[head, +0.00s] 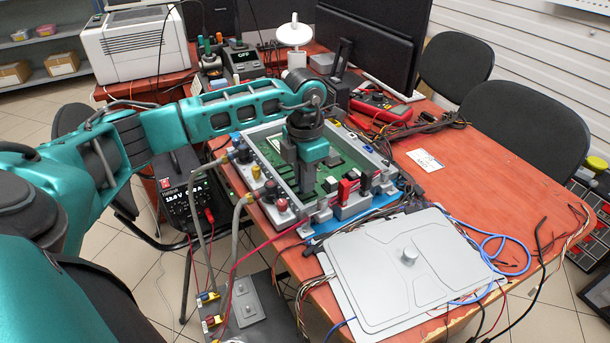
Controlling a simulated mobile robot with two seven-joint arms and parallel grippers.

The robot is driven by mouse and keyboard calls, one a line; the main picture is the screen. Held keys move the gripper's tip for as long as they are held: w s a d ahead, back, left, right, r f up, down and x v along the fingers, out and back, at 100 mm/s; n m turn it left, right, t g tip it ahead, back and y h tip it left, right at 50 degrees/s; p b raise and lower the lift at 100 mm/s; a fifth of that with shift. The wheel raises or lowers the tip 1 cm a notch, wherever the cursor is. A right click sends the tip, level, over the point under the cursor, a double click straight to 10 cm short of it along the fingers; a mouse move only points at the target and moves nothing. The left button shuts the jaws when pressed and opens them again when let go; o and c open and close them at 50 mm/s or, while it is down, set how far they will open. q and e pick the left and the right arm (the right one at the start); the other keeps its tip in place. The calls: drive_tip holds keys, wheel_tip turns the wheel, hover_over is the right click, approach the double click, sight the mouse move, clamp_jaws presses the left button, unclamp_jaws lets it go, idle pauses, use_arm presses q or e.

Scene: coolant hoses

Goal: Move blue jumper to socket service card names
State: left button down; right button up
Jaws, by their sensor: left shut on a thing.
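My left gripper (305,178) points down over the green circuit board (330,185) inside a grey frame. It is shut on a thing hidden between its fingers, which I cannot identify. I cannot pick out a blue jumper for sure. A blue-topped post (236,138) stands at the frame's left corner. A yellow-topped post (256,172) and a red-topped post (282,205) are on its left side. My right gripper is out of view.
A grey lidded plate (375,260) with a knob covers the table's front right. Blue and black cables lie beside it. Grey hoses run from the posts to a dark block (245,305). A red multimeter (385,108) lies behind the board.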

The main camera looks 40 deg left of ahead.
use_arm(q)
drive_tip(key=shift+f, duration=0.5)
idle(1.0)
drive_tip(key=shift+f, duration=0.25)
idle(1.3)
drive_tip(key=c, duration=0.8)
unclamp_jaws()
drive_tip(key=shift+r+p, duration=2.55)
drive_tip(key=shift+r, duration=1)
